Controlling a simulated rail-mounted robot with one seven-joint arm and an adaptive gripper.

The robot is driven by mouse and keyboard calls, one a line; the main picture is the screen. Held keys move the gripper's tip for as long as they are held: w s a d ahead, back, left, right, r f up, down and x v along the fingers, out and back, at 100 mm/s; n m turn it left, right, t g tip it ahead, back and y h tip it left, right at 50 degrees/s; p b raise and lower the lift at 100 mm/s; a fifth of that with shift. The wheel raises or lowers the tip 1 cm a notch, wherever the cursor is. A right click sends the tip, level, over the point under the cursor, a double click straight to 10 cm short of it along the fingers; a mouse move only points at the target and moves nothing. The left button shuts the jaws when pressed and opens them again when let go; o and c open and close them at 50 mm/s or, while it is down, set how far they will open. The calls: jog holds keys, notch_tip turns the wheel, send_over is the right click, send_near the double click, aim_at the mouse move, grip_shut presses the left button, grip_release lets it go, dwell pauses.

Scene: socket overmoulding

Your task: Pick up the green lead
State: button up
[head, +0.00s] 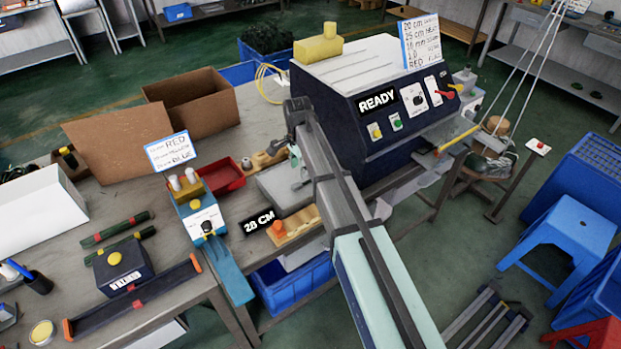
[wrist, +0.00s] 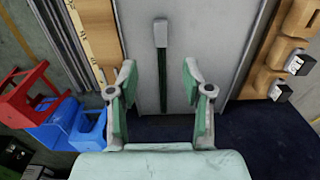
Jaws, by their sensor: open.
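In the wrist view a dark green lead (wrist: 163,92) with a grey block-shaped end (wrist: 161,34) lies along a pale grey plate (wrist: 207,30). My gripper (wrist: 158,85) is open, with its two green-padded fingers on either side of the lead's line. A gap shows between the lead and each finger; how high the fingers are above it I cannot tell. In the head view the grey plate (head: 270,184) lies in front of the machine, and my arm hides part of it. The lead is not clearly seen there.
The machine (head: 370,110) reading READY stands close behind the plate. Wooden holders (head: 290,233) flank the plate. A red tray (head: 222,178) and a blue device (head: 203,222) are to its left. Two dark green bars (head: 115,229) lie farther left on the table.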

aim_at(300, 184)
jog(key=shift+f+p, duration=1.45)
jog(key=shift+f, duration=2.2)
grip_shut()
